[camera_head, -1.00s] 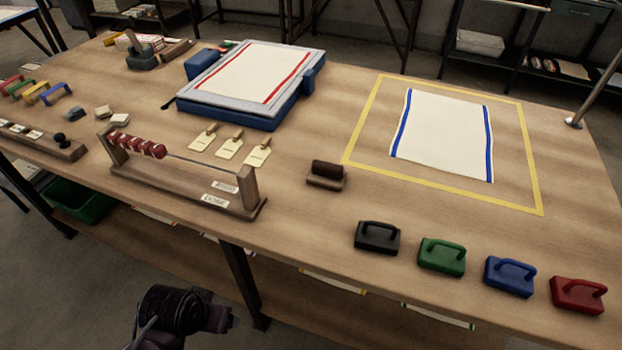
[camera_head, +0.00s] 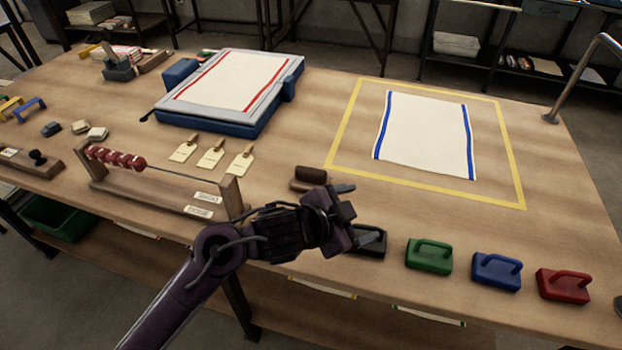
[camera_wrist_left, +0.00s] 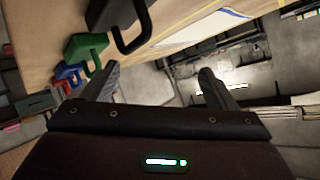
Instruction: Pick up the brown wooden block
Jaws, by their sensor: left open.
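The brown wooden block (camera_head: 309,175) is a small piece with a darker brown top, resting on the table between the bead rack and the yellow square. My left gripper (camera_head: 358,213) is open and empty above the table's front part, just right of and nearer than the block, partly in front of the black handled block (camera_head: 371,246). My left forearm crosses in front of the table edge near the block's lower side. In the left wrist view the two fingers (camera_wrist_left: 160,85) are apart with nothing between them; the brown block does not show there. My right gripper is not in view.
Green (camera_head: 429,257), blue (camera_head: 496,271) and red (camera_head: 563,285) handled blocks line the front edge. A bead rack (camera_head: 160,185) stands left of the brown block. A striped cloth (camera_head: 425,135) lies flat inside the yellow outline.

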